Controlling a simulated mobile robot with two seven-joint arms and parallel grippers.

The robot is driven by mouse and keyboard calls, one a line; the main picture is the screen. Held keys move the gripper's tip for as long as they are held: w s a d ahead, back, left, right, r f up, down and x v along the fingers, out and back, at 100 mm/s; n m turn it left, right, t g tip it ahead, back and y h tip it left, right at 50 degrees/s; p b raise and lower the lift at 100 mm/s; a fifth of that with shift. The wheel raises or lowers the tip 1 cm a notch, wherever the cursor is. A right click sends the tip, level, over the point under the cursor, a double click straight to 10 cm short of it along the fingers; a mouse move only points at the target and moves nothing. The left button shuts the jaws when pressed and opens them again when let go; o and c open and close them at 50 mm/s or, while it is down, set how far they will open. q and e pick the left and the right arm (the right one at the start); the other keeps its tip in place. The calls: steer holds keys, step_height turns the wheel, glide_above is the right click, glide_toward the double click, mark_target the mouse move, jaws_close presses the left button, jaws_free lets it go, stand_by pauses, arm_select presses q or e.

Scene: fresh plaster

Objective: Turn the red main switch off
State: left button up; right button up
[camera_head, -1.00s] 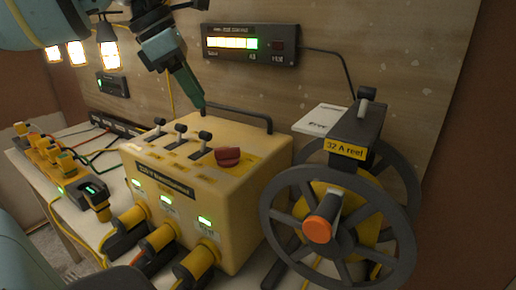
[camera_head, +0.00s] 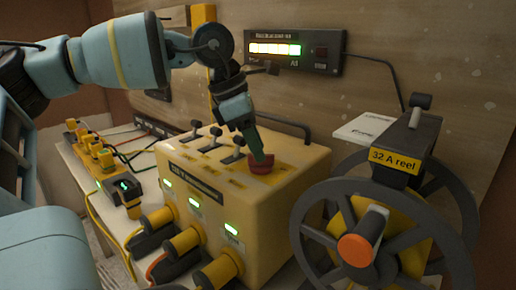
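The red main switch (camera_head: 262,167) is a round red knob on top of the yellow distribution box (camera_head: 275,215), near its right back part. My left gripper (camera_head: 259,156) points down from above, with its green fingertips at the knob. The fingers line up in this view and cover part of the knob, so I cannot tell whether they are open, shut, or gripping it. The knob's exact turn is hard to read. Green lights glow on the box front. My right gripper is not in view.
Several black toggle levers (camera_head: 216,133) stand left of the knob. A dark carry handle (camera_head: 288,125) runs behind it. The 32 A reel (camera_head: 408,163) stands close at right. A lit meter (camera_head: 293,50) hangs on the back wall. Plugs (camera_head: 222,270) with cables stick out in front.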

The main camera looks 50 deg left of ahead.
arm_select(q)
steer(key=shift+w+d+f, duration=0.2)
steer(key=shift+f, duration=0.45)
jaws_close()
